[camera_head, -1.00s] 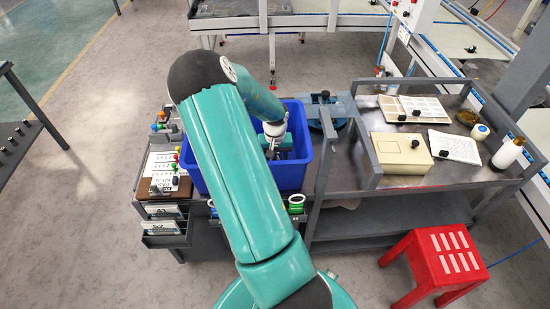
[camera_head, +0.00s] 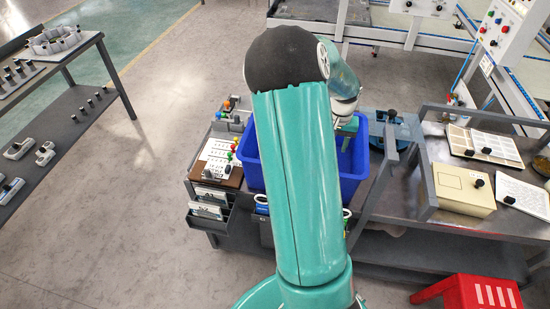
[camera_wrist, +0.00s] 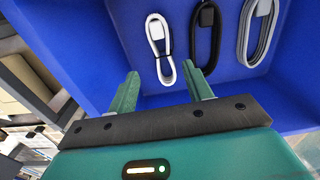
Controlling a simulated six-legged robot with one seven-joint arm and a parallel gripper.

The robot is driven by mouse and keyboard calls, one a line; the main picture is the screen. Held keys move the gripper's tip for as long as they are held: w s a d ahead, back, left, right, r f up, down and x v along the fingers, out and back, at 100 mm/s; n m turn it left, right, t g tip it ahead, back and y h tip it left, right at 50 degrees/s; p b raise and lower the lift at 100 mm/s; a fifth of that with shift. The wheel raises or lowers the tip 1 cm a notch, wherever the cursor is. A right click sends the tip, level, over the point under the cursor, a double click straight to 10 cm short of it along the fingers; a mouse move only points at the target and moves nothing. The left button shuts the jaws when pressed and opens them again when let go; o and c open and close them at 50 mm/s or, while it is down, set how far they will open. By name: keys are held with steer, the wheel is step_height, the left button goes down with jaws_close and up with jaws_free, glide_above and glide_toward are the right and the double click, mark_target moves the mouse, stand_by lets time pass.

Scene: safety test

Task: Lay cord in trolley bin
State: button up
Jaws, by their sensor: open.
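The blue bin (camera_head: 355,172) stands on a dark grey trolley (camera_head: 222,228), and my arm hides its middle in the head view. In the wrist view, the bin (camera_wrist: 65,35) holds a white cord (camera_wrist: 158,32), a black cord (camera_wrist: 207,18) and a grey cord (camera_wrist: 262,10). They are bundled side by side against a blue surface. My gripper (camera_wrist: 163,88) is open with nothing between its fingers. The white cord's lower loops are just beyond the fingertips, apart from them as far as I can tell.
A board with coloured knobs (camera_head: 218,150) is left of the bin. A metal bench (camera_head: 450,215) at right carries a beige box (camera_head: 462,190) and trays. A red stool (camera_head: 475,294) is at lower right. A dark table (camera_head: 85,105) stands at left; floor between is clear.

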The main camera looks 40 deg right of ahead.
steer(key=w+a+r+n+t, duration=0.1)
steer(key=a+r+n, duration=0.1)
steer(key=a+r, duration=0.45)
steer(key=w+a+r+n+t+y, duration=0.1)
steer(key=a+r, duration=0.2)
steer(key=a, duration=0.6)
steer(key=w+a+r+n+t, duration=0.1)
steer(key=a+r+n, duration=0.1)
steer(key=a+r, duration=0.45)
steer(key=s+a+r+n+t, duration=0.1)
steer(key=s+a+r+n, duration=0.1)
steer(key=s+a, duration=0.3)
steer(key=s+a+r+n+t+h, duration=0.1)
steer(key=s+a, duration=0.4)
steer(key=a, duration=0.7)
step_height(320, 180, up, 3)
steer(key=shift+s+a+f+n+t, duration=0.15)
steer(key=shift+s+n+t, duration=0.2)
steer(key=shift+n, duration=0.55)
